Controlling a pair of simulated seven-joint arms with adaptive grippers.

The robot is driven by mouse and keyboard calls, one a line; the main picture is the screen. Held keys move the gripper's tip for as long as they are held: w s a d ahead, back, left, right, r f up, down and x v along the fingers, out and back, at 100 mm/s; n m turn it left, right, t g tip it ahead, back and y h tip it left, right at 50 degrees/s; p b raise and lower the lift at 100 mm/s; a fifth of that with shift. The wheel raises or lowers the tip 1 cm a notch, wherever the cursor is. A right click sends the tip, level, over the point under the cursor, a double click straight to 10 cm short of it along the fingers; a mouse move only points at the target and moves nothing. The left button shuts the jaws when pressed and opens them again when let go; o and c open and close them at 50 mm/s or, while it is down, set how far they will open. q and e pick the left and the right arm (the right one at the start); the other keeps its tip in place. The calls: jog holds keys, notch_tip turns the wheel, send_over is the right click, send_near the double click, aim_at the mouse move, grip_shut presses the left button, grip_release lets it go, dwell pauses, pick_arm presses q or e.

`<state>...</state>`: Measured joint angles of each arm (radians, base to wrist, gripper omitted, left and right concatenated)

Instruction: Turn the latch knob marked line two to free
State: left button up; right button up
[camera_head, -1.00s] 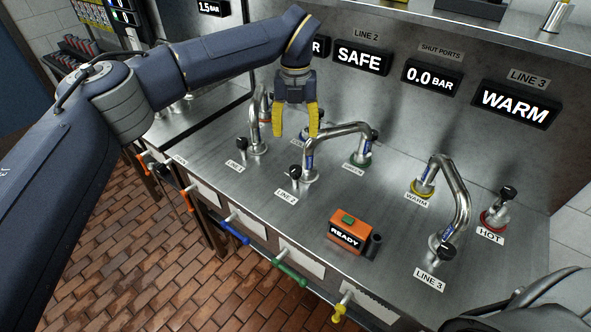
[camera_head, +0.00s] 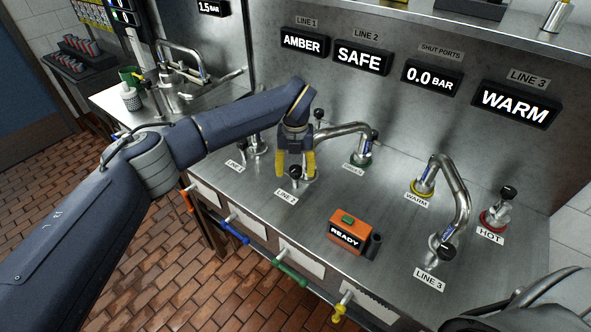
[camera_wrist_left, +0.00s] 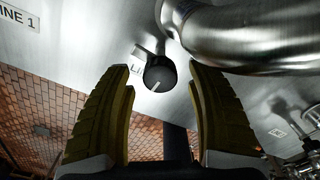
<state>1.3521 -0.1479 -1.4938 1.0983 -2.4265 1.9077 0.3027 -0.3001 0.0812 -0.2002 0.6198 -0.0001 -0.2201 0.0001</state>
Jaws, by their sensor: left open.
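The line two latch knob (camera_head: 295,172) is a small black knob beside the LINE 2 label (camera_head: 286,196), at the foot of a bent steel pipe (camera_head: 345,129). In the left wrist view the black knob (camera_wrist_left: 160,74) has a pale line on its top and shows between the fingertips. My left gripper (camera_head: 295,165) is open, its yellow fingers pointing down on either side of the knob in the picture. I cannot tell whether the fingers touch it. In the left wrist view the gripper (camera_wrist_left: 155,85) is empty. A grey part of my right arm shows at the bottom right; its gripper is out of view.
An orange READY box (camera_head: 351,232) sits on the steel counter to the right. The line three pipe (camera_head: 460,195) stands farther right with more knobs. The displays read AMBER (camera_head: 304,41), SAFE (camera_head: 361,57) and WARM (camera_head: 515,103). The counter front between is clear.

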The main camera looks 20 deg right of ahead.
aim_at(295, 170)
pick_arm(q)
jog(key=shift+f, duration=0.25)
grip_shut()
dwell(0.4)
jog(key=shift+n, duration=0.5)
grip_release()
jog(key=shift+r, duration=0.1)
notch_tip(295, 170, up, 12)
dwell(0.6)
